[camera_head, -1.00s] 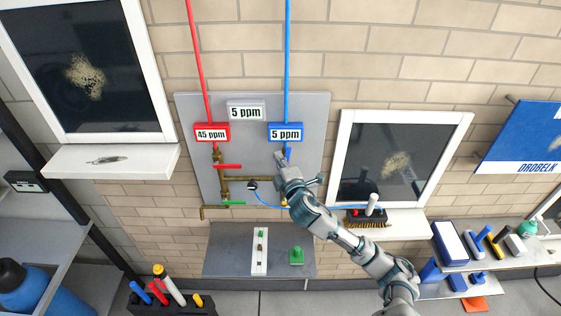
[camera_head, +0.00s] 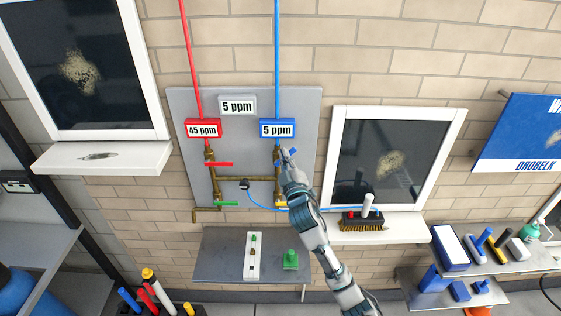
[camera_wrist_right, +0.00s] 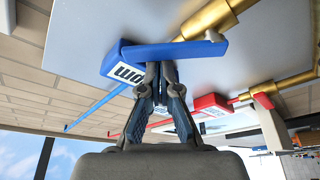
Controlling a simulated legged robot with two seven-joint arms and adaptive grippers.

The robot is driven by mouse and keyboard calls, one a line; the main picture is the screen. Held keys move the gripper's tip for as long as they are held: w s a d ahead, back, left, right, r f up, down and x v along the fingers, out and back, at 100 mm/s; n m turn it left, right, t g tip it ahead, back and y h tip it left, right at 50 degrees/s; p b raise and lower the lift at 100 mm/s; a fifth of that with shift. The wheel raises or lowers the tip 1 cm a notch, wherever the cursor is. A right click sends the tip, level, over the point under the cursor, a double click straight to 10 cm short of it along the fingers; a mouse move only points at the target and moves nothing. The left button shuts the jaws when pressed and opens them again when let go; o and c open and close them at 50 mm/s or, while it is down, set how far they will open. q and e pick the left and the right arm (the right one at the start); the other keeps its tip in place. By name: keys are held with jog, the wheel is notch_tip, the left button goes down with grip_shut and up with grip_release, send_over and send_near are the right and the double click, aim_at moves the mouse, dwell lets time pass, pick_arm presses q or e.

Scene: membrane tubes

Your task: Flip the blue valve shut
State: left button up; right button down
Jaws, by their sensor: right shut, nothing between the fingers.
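The blue valve's lever (camera_wrist_right: 180,50) crosses the upper middle of the right wrist view, joined at its right end to a brass valve body (camera_wrist_right: 209,18). It lies at an angle to the brass pipe. In the head view the small blue lever (camera_head: 292,151) points to the right, partly hidden by my gripper. My right gripper (camera_wrist_right: 160,72) is shut and empty, with its fingertips right at the lever's lower edge; I cannot tell if they touch. In the head view this gripper (camera_head: 284,158) is just below the blue display box (camera_head: 277,128). My left gripper is out of view.
A red valve lever (camera_head: 218,164) and a green lever (camera_head: 226,204) sit on the left pipe, with a yellow one (camera_head: 281,205) low on the right pipe. A thin blue hose (camera_head: 257,200) runs beneath. A window (camera_head: 380,160) and its brush-bearing sill (camera_head: 405,228) are to the right.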

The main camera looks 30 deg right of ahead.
pick_arm(q)
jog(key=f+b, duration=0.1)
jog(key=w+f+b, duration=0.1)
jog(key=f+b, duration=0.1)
jog(key=b, duration=0.1)
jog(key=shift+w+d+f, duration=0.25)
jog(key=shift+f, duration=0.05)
pick_arm(e)
jog(key=f+m+h, duration=0.1)
jog(key=m, duration=0.2)
jog(key=s+d+f+m+h, duration=0.1)
jog(key=m+h, duration=0.1)
jog(key=m, duration=0.2)
jog(key=d+f+m+g+h, duration=0.1)
jog(key=m, duration=0.2)
jog(key=shift+s+d+f+m, duration=0.2)
jog(key=shift+d+m, duration=0.05)
jog(key=shift+m, duration=0.05)
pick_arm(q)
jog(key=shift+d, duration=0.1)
pick_arm(e)
jog(key=shift+d+f, duration=0.1)
jog(key=shift+f, duration=0.1)
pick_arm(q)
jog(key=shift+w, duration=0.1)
